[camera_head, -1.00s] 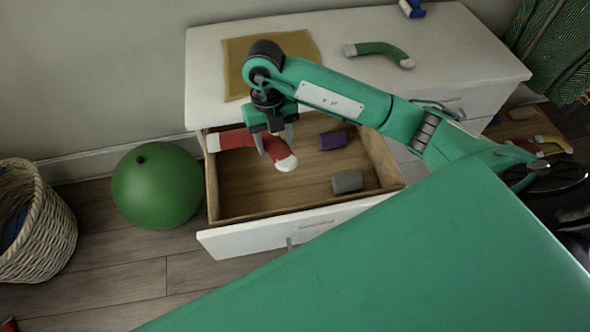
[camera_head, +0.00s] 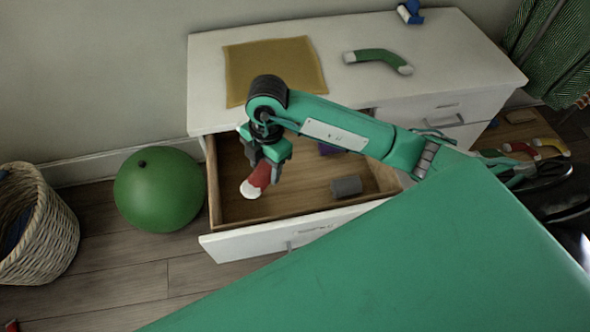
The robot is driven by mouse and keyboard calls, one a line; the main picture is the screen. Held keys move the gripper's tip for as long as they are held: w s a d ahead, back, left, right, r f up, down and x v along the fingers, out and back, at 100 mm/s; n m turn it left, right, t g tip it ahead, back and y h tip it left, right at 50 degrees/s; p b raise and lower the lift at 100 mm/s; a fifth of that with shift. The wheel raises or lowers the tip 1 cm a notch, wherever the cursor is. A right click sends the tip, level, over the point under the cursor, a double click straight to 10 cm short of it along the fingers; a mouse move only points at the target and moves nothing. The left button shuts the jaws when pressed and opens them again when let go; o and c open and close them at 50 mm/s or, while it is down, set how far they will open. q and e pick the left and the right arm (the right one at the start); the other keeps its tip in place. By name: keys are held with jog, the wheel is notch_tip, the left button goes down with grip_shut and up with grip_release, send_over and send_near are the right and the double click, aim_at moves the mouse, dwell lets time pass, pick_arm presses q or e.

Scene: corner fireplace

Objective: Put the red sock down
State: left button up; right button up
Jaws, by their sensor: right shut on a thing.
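The red sock (camera_head: 261,174) with white ends is in my right gripper (camera_head: 267,160), which is shut on it. The sock's white end (camera_head: 250,190) hangs toward the lower left, and the rest is partly hidden by the gripper. They are over the left part of the open wooden drawer (camera_head: 285,209); I cannot tell whether the sock touches the drawer floor. My left gripper is not in view.
The drawer holds a grey roll (camera_head: 346,187) and a purple roll (camera_head: 329,149), partly hidden by my arm. The white cabinet top (camera_head: 215,80) bears a mustard cloth (camera_head: 275,66) and a green sock (camera_head: 380,58). A green ball (camera_head: 158,190) and wicker basket (camera_head: 45,235) stand left.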

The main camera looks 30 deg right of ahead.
jog(key=shift+s+a+r+m, duration=0.1)
jog(key=shift+s+a+m, duration=0.15)
jog(key=shift+m, duration=0.45)
jog(key=shift+f, duration=0.25)
send_over(269, 213)
jog(key=f, duration=1.4)
jog(key=shift+d+f, duration=0.3)
notch_tip(269, 213, down, 5)
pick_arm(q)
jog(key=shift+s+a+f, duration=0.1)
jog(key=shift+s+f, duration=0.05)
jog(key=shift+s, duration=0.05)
pick_arm(e)
jog(key=o, duration=0.9)
jog(key=shift+f, duration=0.1)
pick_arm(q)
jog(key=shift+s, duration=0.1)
pick_arm(e)
jog(key=shift+o, duration=0.2)
